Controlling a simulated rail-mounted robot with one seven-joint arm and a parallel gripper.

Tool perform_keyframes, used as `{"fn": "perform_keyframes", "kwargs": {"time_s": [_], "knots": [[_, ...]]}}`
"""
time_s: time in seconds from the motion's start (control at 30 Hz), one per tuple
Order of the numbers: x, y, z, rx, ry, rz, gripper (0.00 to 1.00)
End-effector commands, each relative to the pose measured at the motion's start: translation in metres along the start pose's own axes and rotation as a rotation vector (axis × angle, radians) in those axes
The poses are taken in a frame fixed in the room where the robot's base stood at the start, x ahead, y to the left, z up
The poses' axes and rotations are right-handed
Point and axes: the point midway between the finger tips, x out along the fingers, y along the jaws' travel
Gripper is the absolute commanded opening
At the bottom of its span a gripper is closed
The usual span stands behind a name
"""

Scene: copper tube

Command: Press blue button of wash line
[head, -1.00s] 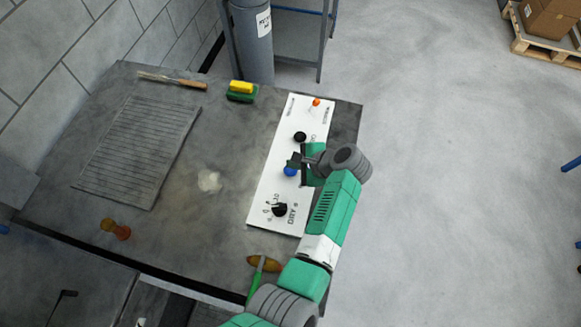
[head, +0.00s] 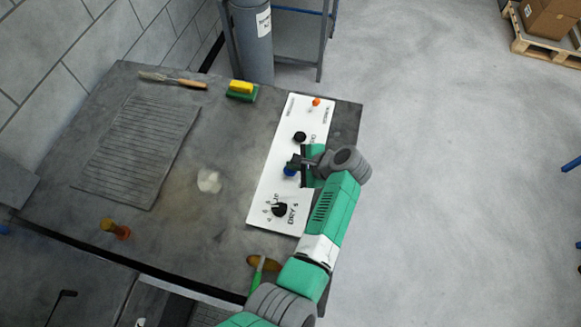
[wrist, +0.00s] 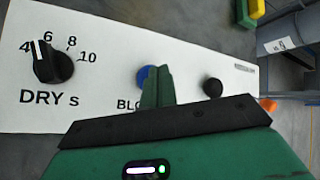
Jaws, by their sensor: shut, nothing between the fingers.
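The blue button (head: 290,171) sits on a white control panel (head: 268,178) lying on the grey bench. In the wrist view the blue button (wrist: 144,76) is partly hidden behind my fingers, near letters that begin "BLO". My gripper (head: 293,163) is shut and empty, with its fingertips over or right beside the button. In the wrist view the green fingers (wrist: 158,75) overlap the button's right side. I cannot tell whether they touch it.
The panel also carries a black dial (head: 279,210) marked DRY, a black knob (head: 300,136) and an orange-tipped switch (head: 316,102). A yellow-green sponge (head: 241,91), a ribbed mat (head: 140,150) and an orange-brown item (head: 115,229) lie on the bench.

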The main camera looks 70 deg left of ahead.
Motion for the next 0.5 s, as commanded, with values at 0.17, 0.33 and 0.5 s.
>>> {"fn": "perform_keyframes", "kwargs": {"time_s": [0.17, 0.33, 0.5], "knots": [[0.0006, 0.0005, -0.0005, 0.0, 0.0, 0.0, 0.0], [0.0022, 0.0016, -0.0016, 0.0, 0.0, 0.0, 0.0], [0.0036, 0.0027, -0.0026, 0.0, 0.0, 0.0, 0.0]]}}
